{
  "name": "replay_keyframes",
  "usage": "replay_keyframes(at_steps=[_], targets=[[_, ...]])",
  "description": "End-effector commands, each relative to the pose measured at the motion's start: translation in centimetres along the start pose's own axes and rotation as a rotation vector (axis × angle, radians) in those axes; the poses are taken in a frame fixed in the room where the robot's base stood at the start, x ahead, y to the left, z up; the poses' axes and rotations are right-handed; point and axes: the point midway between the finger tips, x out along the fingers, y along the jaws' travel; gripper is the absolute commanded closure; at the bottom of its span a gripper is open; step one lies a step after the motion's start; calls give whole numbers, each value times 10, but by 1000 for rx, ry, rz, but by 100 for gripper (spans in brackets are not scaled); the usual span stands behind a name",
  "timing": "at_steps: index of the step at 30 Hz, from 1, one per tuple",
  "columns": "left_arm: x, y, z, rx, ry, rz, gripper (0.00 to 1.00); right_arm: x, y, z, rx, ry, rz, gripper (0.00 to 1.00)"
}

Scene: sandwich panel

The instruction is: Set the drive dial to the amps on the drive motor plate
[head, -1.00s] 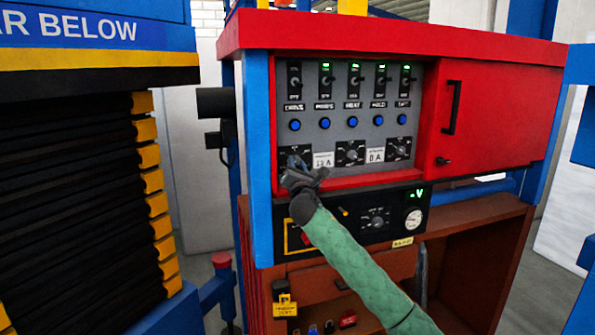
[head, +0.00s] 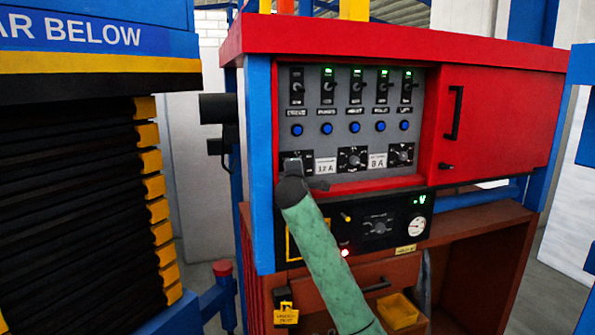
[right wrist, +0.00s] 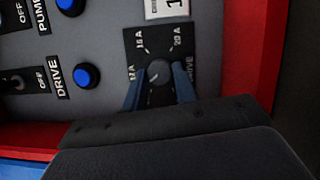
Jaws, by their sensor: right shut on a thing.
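The drive dial (right wrist: 160,71) is a round grey knob on a black plate at the lower left of the grey control panel (head: 345,105). Its scale shows marks that look like 12 A, 16 A and 20 A in the right wrist view. My right gripper (right wrist: 159,94) has one finger on each side of the knob and is shut on it. In the head view my right gripper (head: 292,172) covers most of the dial. A white card (head: 326,166) reading about 12 A sits just right of it. I cannot make out a drive motor plate. My left gripper is not in view.
Two more dials (head: 352,159) and another white card (head: 377,161) lie right of the drive dial. A row of blue buttons (head: 354,127) and switches is above. A red ledge and a black lower panel (head: 376,226) are below. A red door (head: 500,115) is at right.

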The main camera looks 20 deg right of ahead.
Motion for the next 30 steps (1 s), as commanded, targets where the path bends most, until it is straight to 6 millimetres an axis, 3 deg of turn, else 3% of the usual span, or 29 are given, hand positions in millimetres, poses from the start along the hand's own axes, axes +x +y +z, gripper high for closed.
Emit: replay_keyframes(at_steps=[15, 30], targets=[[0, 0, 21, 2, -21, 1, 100, 1, 3, 1, 417, -1, -175, 95], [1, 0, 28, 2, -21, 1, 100, 1, 4, 2, 599, -2, -251, 95]])
